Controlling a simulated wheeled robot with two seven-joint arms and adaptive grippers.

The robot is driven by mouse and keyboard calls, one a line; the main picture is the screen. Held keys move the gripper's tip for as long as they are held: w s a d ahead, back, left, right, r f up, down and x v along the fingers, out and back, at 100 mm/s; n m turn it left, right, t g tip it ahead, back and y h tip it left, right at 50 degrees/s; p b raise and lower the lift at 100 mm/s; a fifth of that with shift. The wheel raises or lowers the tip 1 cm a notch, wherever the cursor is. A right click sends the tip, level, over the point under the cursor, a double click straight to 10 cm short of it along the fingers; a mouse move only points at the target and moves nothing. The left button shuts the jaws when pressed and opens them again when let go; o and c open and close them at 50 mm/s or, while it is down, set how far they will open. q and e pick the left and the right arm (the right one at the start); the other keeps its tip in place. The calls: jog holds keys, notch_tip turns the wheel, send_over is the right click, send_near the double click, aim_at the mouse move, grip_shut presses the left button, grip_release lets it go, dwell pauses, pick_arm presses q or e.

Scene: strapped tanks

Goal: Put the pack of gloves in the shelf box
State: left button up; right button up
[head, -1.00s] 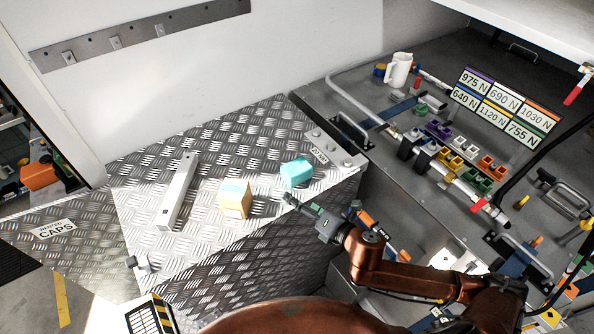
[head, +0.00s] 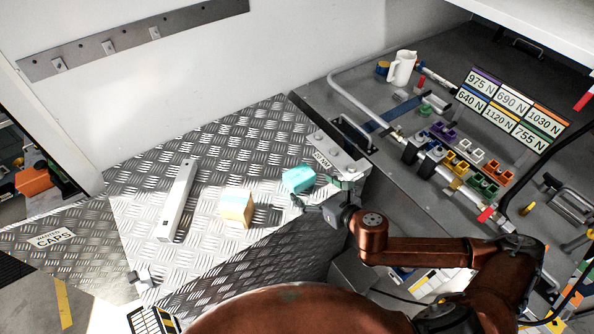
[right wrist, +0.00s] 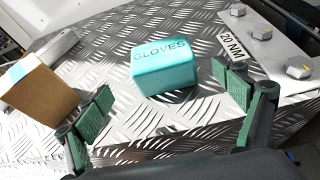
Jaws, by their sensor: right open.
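The pack of gloves is a teal block (head: 298,179) lying on the tread-plate top (head: 140,190), near its right edge. In the right wrist view the pack (right wrist: 160,68) shows the word GLOVES on its top. My right gripper (head: 317,193) is open and empty just in front of the pack. In the right wrist view its green-padded fingers (right wrist: 164,97) stand apart, with the pack beyond and between them, not gripped. I cannot make out a shelf box for certain. My left gripper is not in view.
A tan box (head: 236,211) stands left of the pack, near my left-hand fingertip in the wrist view. A long metal bar (head: 178,200) lies farther left. A bolted 20 NM plate (head: 335,155) is close on the right. The plate behind the pack is clear.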

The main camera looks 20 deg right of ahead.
aim_at(305, 179)
jog(key=x, duration=0.1)
jog(key=p+x, duration=0.1)
jog(key=x, duration=0.3)
jog(key=shift+w+r+p, duration=0.35)
jog(key=shift+w, duration=0.05)
jog(key=shift+x, duration=1.15)
jog(key=shift+f, duration=0.25)
jog(key=c, duration=1.5)
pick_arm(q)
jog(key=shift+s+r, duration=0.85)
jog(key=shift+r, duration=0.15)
pick_arm(e)
jog(key=shift+c, duration=0.2)
jog(key=shift+r, duration=0.15)
